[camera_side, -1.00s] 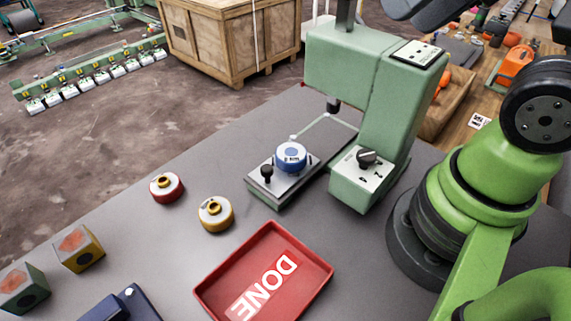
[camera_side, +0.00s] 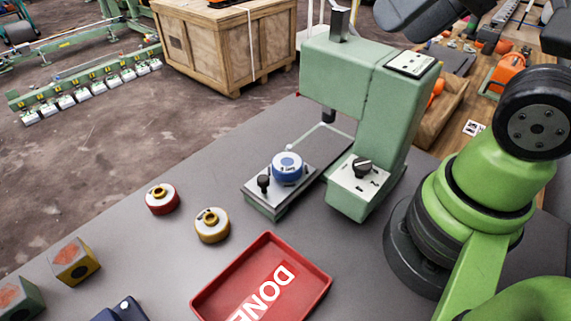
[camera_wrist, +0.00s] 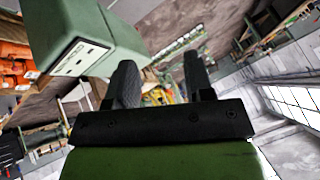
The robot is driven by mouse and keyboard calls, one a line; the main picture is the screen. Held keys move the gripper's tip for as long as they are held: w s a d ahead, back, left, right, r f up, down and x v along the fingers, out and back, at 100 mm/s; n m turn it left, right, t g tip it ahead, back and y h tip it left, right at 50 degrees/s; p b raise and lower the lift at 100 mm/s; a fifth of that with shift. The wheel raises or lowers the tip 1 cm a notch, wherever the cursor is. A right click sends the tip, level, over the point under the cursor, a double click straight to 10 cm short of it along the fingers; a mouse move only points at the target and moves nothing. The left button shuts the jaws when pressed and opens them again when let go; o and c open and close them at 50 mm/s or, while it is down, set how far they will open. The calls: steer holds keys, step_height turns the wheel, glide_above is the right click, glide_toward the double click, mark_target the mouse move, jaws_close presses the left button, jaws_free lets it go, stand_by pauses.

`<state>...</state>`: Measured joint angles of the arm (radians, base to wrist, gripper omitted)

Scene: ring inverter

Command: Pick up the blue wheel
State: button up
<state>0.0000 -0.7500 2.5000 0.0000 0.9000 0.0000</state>
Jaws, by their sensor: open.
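The blue wheel (camera_side: 287,167) sits on the plate of the green press-like machine (camera_side: 275,187), with its white marked top facing up. A small black knob stands beside it on the same plate. My gripper (camera_wrist: 160,85) shows in the wrist view with its two black fingers apart and nothing between them. The wrist view looks out over the hall, and the blue wheel is not in it. In the side view the fingers are out of frame; my green arm is at the right.
A red wheel (camera_side: 162,199) and a yellow wheel (camera_side: 212,225) lie on the grey table to the left. A red tray marked DONE (camera_side: 208,292) is in front. The machine's green column (camera_side: 372,130) stands close to the right of the blue wheel. Two cubes are at lower left.

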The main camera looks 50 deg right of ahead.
steer(key=o, duration=0.3)
steer(key=shift+o, duration=0.2)
steer(key=g+h, duration=0.2)
steer(key=g, duration=0.5)
glide_above(287, 162)
step_height(287, 162, down, 16)
steer(key=f, duration=0.4)
steer(key=shift+s+a+f, duration=0.1)
steer(key=shift+s+f, duration=0.1)
steer(key=shift+s, duration=0.1)
steer(key=shift+w+f, duration=0.15)
steer(key=shift+f, duration=1.4)
steer(key=shift+w+f, duration=0.15)
steer(key=shift+f, duration=1.4)
